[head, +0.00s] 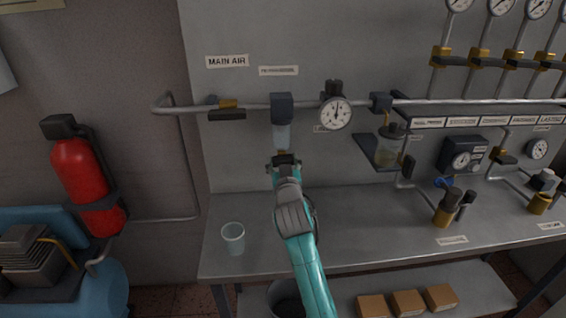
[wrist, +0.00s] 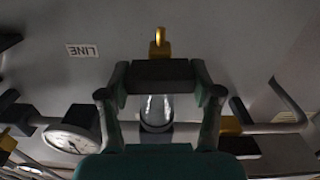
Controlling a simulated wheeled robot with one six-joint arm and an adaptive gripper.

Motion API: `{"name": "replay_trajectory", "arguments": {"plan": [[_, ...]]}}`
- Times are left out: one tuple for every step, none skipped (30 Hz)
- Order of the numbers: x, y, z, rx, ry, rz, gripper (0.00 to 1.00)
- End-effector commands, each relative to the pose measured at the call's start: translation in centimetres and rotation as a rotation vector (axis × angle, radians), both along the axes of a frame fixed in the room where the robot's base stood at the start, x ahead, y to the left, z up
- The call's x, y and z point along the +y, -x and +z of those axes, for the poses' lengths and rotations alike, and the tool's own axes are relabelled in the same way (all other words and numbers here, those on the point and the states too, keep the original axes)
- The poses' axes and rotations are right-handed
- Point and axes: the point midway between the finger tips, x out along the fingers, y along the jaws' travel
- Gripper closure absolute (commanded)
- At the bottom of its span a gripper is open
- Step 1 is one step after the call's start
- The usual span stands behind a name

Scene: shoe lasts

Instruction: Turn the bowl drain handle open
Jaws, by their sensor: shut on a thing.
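The filter's clear bowl (head: 282,136) hangs below a dark block on the main air pipe. It also shows in the wrist view (wrist: 157,109), where the picture is upside down. The brass drain handle (wrist: 159,42) sticks out past the dark fingertips in the wrist view. In the head view only a bit of brass shows just under the bowl. My gripper (head: 285,160) is right below the bowl, shut on the drain handle. It also shows in the wrist view (wrist: 160,76). The fingertips hide the gripped part of the handle.
A main air valve (head: 227,104) sits left on the pipe, and a round gauge (head: 336,114) right. A second bowl (head: 387,150) hangs further right. A clear cup (head: 233,238) stands on the bench (head: 350,215), left of my arm. A red extinguisher (head: 82,175) is far left.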

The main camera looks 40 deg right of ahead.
Motion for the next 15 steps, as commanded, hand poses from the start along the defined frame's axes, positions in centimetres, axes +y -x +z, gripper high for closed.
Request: {"name": "replay_trajectory", "arguments": {"plan": [[0.01,-0.02,-0.01,0.016,0.023,0.0,0.71],[0.01,-0.02,-0.01,0.027,0.041,0.0,0.71],[0.02,-0.02,-0.01,0.043,0.064,0.0,0.71],[0.02,-0.02,-0.02,0.055,0.082,0.0,0.71],[0.03,-0.03,-0.01,0.069,0.102,0.0,0.71],[0.03,-0.03,-0.02,0.087,0.128,0.0,0.71],[0.03,-0.04,-0.02,0.1,0.148,0.0,0.71],[0.03,-0.04,-0.02,0.114,0.168,0.0,0.71],[0.04,-0.04,-0.03,0.131,0.194,0.0,0.71],[0.05,-0.05,-0.03,0.144,0.213,0.0,0.71],[0.05,-0.05,-0.03,0.157,0.233,0.0,0.71],[0.06,-0.05,-0.04,0.174,0.258,0.0,0.71],[0.06,-0.05,-0.04,0.186,0.276,0.0,0.71],[0.07,-0.06,-0.04,0.198,0.293,0.0,0.71],[0.07,-0.06,-0.04,0.213,0.315,0.0,0.71]]}}
